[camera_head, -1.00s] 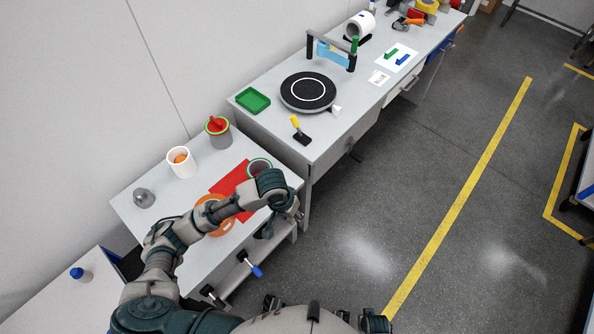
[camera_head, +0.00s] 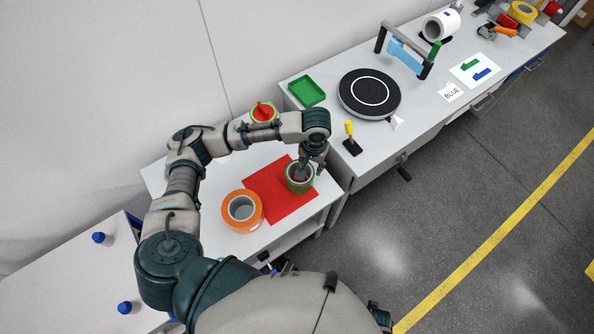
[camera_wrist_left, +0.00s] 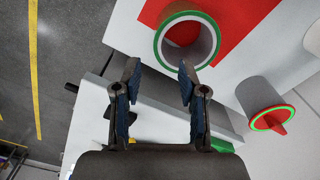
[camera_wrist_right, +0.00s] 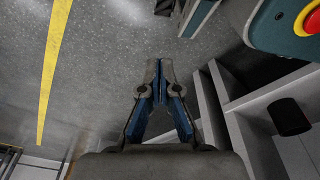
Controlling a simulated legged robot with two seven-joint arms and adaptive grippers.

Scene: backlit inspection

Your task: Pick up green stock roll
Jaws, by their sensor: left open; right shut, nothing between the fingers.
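The green stock roll (camera_head: 294,185) stands upright on the red mat (camera_head: 262,187), near the table's right end. It is a grey hollow roll with a green rim, and it also shows in the left wrist view (camera_wrist_left: 209,43), its open end facing me. My left gripper (camera_head: 303,170) is above the roll in the head view and hides part of it. In the left wrist view the left gripper (camera_wrist_left: 158,78) is open and empty, with its fingertips just short of the rim. My right gripper (camera_wrist_right: 159,68) is shut and empty, over the floor.
An orange roll (camera_head: 231,212) stands left of the green one. A green-rimmed container with a red piece (camera_head: 264,113) stands behind my left arm. The neighbouring bench holds a green tray (camera_head: 306,91), a black turntable (camera_head: 346,98) and a yellow-handled tool (camera_head: 350,140).

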